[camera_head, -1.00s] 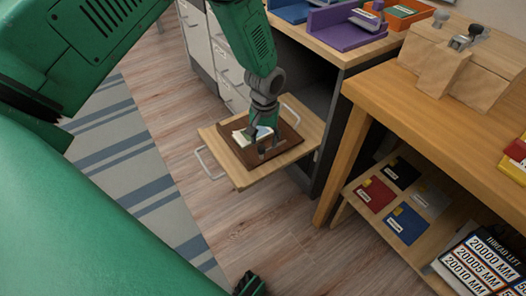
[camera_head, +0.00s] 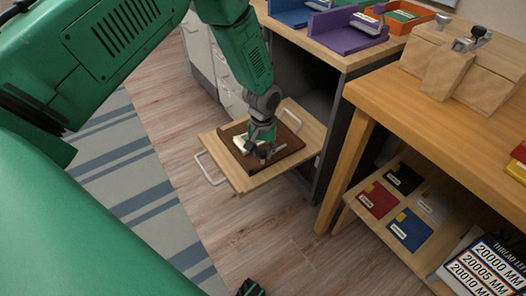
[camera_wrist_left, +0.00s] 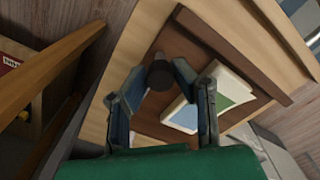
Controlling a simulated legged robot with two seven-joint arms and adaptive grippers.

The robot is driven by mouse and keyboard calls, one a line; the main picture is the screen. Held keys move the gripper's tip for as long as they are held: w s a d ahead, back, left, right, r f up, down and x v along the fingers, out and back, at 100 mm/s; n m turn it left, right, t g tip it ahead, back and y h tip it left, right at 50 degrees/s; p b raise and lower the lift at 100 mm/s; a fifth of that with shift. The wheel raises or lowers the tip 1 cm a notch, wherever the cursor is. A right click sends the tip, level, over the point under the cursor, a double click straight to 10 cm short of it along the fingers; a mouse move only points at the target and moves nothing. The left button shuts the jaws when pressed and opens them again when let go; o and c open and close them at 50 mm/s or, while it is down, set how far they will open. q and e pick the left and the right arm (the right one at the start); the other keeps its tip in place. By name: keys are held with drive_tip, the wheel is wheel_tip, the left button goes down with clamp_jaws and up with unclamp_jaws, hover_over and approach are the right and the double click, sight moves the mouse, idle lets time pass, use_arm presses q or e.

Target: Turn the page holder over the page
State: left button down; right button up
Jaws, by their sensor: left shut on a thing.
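My left gripper (camera_head: 262,151) is over the brown reading board (camera_head: 291,157), which lies on a pull-out wooden shelf. It is shut on the page holder, a small dark piece (camera_wrist_left: 160,75) between the fingertips in the left wrist view. A short grey bar shows beside the fingers in the head view. The page (camera_head: 241,144), pale with a green and a blue patch, lies on the board next to the gripper; it also shows right of the fingers in the wrist view (camera_wrist_left: 232,93). The fingers partly hide the holder and the page.
The wooden shelf (camera_head: 245,181) has metal handles at its sides. A wooden table (camera_head: 430,120) stands to the right, with coloured folders on its lower shelf. A desk behind bears a purple holder (camera_head: 340,38) and an orange tray. A dark piece of mine shows at the bottom edge.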

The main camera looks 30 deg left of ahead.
use_arm(q)
drive_tip(key=shift+s+a+f, duration=0.1)
drive_tip(key=shift+a, duration=0.1)
drive_tip(key=n+p, duration=0.2)
drive_tip(key=shift+d+n, duration=0.25)
drive_tip(key=shift+n, duration=0.15)
drive_tip(key=n+p, duration=0.2)
drive_tip(key=shift+a+n, duration=0.2)
drive_tip(key=shift+n, duration=0.1)
drive_tip(key=n+p, duration=0.1)
drive_tip(key=n, duration=0.2)
drive_tip(key=shift+s+n, duration=0.1)
drive_tip(key=shift+n, duration=0.3)
drive_tip(key=n+p, duration=0.1)
drive_tip(key=n, duration=0.3)
drive_tip(key=shift+n+p, duration=0.4)
drive_tip(key=shift+n, duration=1.9)
